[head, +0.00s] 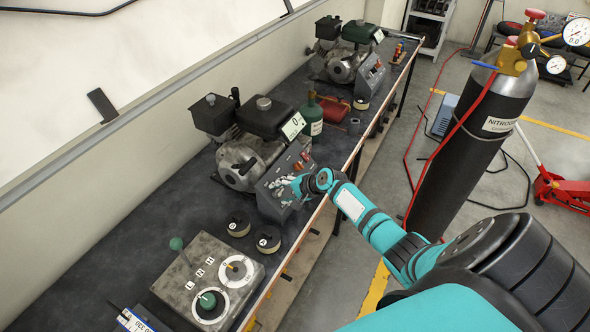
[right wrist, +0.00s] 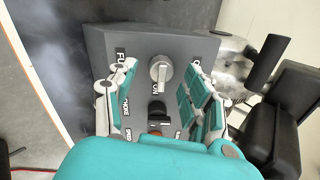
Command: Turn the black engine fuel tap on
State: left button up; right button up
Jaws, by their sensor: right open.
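The black engine (head: 265,115) stands on the bench in the middle of the head view, with its grey control box (head: 268,203) in front. In the right wrist view, a silver tap (right wrist: 160,72) sits on the box (right wrist: 185,45) near a partly hidden "FUEL" label. Its handle runs roughly up and down in the picture; small lettering below it seems to read "ON". My right gripper (head: 290,190) is at the panel. Its open fingers (right wrist: 160,82) stand on either side of the tap, with gaps showing. A black knob (right wrist: 157,112) lies lower between them. My left gripper is out of view.
A green engine (head: 362,32) stands farther back on the bench, beyond a green bottle (head: 311,118) and red container (head: 334,110). A switch box (head: 230,250) and two round tins are at the near end. A nitrogen cylinder (head: 460,150) stands on the floor at right.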

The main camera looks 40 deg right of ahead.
jog(key=v, duration=1.1)
jog(key=shift+w, duration=0.1)
jog(key=s+a+f+n+g+h+b, duration=0.1)
jog(key=s+f+n+g+b, duration=0.1)
jog(key=s+f, duration=0.65)
jog(key=s+a+f+n+g+h+b, duration=0.1)
jog(key=s+f+n+b, duration=0.2)
jog(key=f, duration=1.1)
jog(key=s+a+f+n+g+h+b, duration=0.1)
jog(key=s+a+f+n+g, duration=0.1)
jog(key=s+f, duration=0.75)
jog(key=s+a+f+n+g+b, duration=0.1)
jog(key=s+a+f+n+b, duration=0.1)
jog(key=s+a+f+n, duration=0.3)
jog(key=s+a+f+n+g+b, duration=0.2)
jog(key=s+a+f+n, duration=0.4)
jog(key=s+f, duration=0.7)
jog(key=s+a, duration=0.2)
jog(key=s, duration=0.3)
jog(key=shift+s+a+f+n, duration=0.2)
jog(key=shift+f+n, duration=0.05)
jog(key=shift+n, duration=0.05)
